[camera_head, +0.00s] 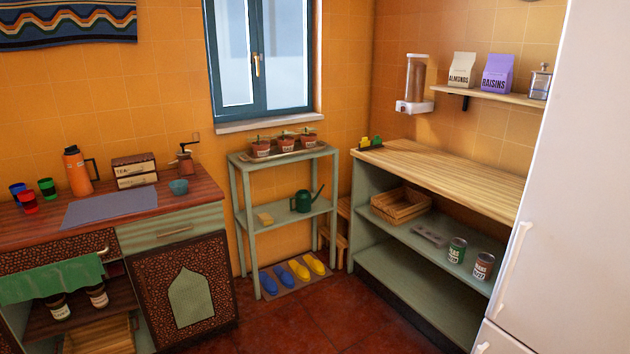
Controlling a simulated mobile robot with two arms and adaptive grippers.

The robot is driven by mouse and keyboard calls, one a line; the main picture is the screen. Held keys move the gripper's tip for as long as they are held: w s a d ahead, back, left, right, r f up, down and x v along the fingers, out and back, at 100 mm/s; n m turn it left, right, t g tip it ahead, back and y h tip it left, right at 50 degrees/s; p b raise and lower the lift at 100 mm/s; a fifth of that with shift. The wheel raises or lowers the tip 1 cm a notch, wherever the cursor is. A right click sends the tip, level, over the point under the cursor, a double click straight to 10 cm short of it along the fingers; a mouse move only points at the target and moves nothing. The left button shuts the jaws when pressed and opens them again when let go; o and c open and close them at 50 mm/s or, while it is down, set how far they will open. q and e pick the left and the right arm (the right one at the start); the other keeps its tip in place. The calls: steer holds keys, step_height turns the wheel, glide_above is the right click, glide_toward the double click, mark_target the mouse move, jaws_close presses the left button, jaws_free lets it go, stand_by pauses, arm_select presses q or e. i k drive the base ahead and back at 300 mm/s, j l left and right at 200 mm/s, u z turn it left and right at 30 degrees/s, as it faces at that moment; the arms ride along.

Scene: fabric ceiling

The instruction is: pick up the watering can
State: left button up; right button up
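A small dark green watering can (302,202) stands upright on the middle shelf of a pale green rack (283,220) under the window. Its long spout points up and to the right. Neither of my grippers shows in the head view.
Potted plants (285,143) stand on the rack's top, and blue and yellow shoes (299,270) lie at its bottom. A red-brown counter (110,207) is on the left, a wooden-topped shelf unit (450,172) and white fridge (560,190) on the right. Tiled floor (310,315) is clear between.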

mark_target(303, 202)
steer(key=i, duration=1.95)
